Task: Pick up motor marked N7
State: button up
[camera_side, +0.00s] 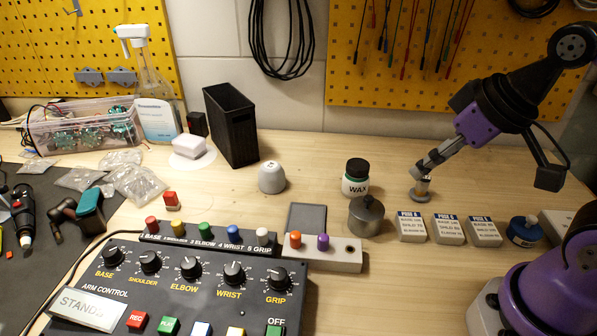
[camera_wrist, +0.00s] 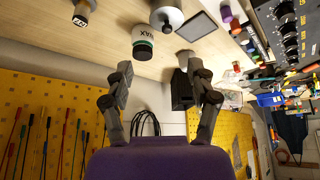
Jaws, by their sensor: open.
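A small metal motor (camera_side: 421,189) stands on the bench below the tips of my gripper in the side view. In the wrist view the motor (camera_wrist: 84,12) is at the top left, cut by the frame edge. It has a pale label with dark marks, too small to read surely as N7. My gripper (camera_wrist: 156,64) is open and empty, its two dark fingers well apart. The motor lies beyond and left of the fingers in the wrist view, not between them. In the side view my gripper (camera_side: 421,168) hangs over the bench, its tips overlapping the motor's top.
A WAX jar (camera_side: 355,180) and a grey lidded metal pot (camera_side: 366,217) stand left of the motor. Several labelled boxes (camera_side: 448,230) and a blue pot (camera_side: 524,231) lie in front. A black bin (camera_side: 231,125) is farther left. Bare bench lies behind the motor.

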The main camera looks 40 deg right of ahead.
jog(key=m+g, duration=0.2)
send_near(427, 178)
jog(key=w+a, duration=0.1)
jog(key=shift+g+h, duration=0.3)
jog(key=x, duration=0.5)
jog(key=shift+d+f, duration=0.1)
jog(key=shift+f, duration=0.25)
jog(key=shift+x, duration=2.8)
jog(key=shift+s+d, duration=0.1)
jog(key=shift+d, duration=0.1)
grip_shut()
